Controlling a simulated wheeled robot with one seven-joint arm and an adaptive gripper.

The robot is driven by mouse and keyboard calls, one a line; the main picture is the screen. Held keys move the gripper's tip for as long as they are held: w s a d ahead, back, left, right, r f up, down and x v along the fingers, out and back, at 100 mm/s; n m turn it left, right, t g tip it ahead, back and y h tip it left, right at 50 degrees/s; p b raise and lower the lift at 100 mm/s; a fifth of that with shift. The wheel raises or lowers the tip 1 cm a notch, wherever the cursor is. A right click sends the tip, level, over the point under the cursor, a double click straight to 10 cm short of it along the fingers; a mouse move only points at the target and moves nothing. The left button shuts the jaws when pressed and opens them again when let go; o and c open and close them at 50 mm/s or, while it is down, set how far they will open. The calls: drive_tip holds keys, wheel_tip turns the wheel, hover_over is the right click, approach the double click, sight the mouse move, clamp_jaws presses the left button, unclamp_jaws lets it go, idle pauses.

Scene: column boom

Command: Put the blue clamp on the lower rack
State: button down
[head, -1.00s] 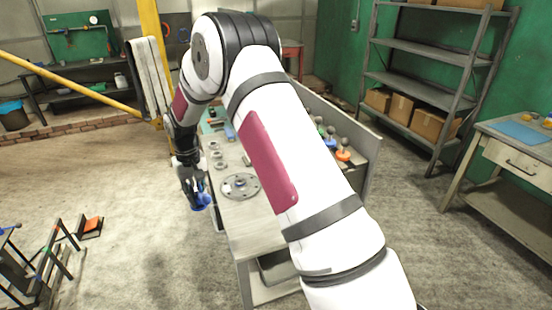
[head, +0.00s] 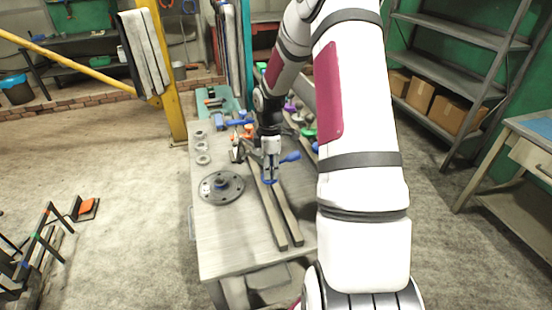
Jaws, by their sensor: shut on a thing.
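My gripper (head: 270,160) is shut on the blue clamp (head: 270,180), which shows as a blue piece at the fingertips. It is above the workbench (head: 225,245), over two long parallel bars (head: 276,212). I cannot tell whether the clamp touches the bars. A blue handle (head: 290,157) sticks out to the right of the gripper; I cannot tell whether it belongs to the held clamp. A low dark rack (head: 35,245) with coloured marks stands on the floor at the far left. I cannot tell which thing is the lower rack. My arm hides the bench's right side.
A round metal flange (head: 221,187) and several rings (head: 202,147) lie left of the bars. Coloured tools (head: 240,122) crowd the bench's far end. A yellow post (head: 168,70) stands behind. Grey shelves (head: 450,75) stand at right. The floor at left is mostly clear.

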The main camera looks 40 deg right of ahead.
drive_tip(key=shift+s+d+n, duration=0.3)
drive_tip(key=shift+s+d, duration=0.05)
drive_tip(key=shift+d, duration=0.35)
drive_tip(key=shift+f, duration=0.25)
wheel_tip(320, 180, down, 6)
drive_tip(key=b, duration=0.3)
drive_tip(key=shift+r, duration=0.15)
drive_tip(key=shift+s+d+p, duration=0.15)
drive_tip(key=shift+d+p, duration=0.1)
drive_tip(key=shift+p, duration=0.25)
idle(0.5)
drive_tip(key=shift+s+f, duration=0.1)
drive_tip(key=shift+f, duration=0.25)
drive_tip(key=shift+f, duration=0.3)
